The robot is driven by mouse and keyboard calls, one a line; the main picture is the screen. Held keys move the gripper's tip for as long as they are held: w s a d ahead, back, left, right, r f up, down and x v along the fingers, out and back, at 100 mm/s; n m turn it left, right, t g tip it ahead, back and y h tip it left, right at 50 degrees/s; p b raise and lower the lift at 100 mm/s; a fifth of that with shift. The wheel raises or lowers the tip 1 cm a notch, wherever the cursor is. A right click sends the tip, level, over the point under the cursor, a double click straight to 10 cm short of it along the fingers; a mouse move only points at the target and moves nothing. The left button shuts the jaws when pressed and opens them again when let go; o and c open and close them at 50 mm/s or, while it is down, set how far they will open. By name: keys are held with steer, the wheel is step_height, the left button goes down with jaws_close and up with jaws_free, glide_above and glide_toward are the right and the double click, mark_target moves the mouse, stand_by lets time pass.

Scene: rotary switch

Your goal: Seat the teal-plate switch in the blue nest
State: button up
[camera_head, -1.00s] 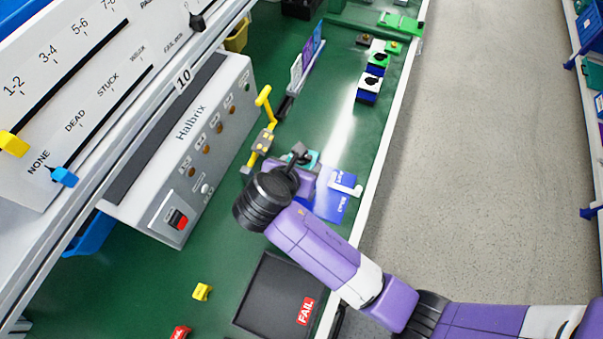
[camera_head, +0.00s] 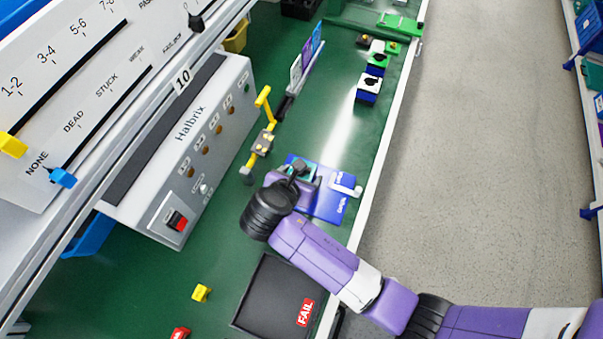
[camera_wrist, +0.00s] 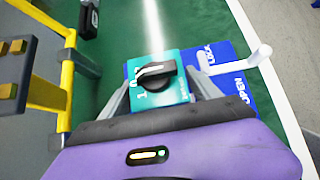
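The teal-plate switch (camera_wrist: 158,82) has a black knob with a pale pointer and sits between the two grey fingers of my gripper (camera_wrist: 160,88) in the wrist view. The fingers lie against its left and right sides. The blue nest (camera_wrist: 226,84) shows behind and to the right of the switch, with white OPEN and LOCK lettering and a white lever at its right. In the head view my gripper (camera_head: 300,174) is over the left part of the blue nest (camera_head: 329,205), hiding much of the switch. I cannot tell whether the switch touches the nest floor.
A yellow stand (camera_head: 262,142) is left of the nest. The grey Halbrix tester (camera_head: 190,150) stands further left. A dark FAIL tray (camera_head: 272,300) lies nearer. Other switches (camera_head: 368,88) stand in a row farther along the green bench, whose right edge is close to the nest.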

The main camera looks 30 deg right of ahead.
steer(key=shift+o, duration=0.2)
steer(key=shift+r, duration=0.2)
steer(key=v, duration=1.2)
steer(key=shift+f, duration=0.1)
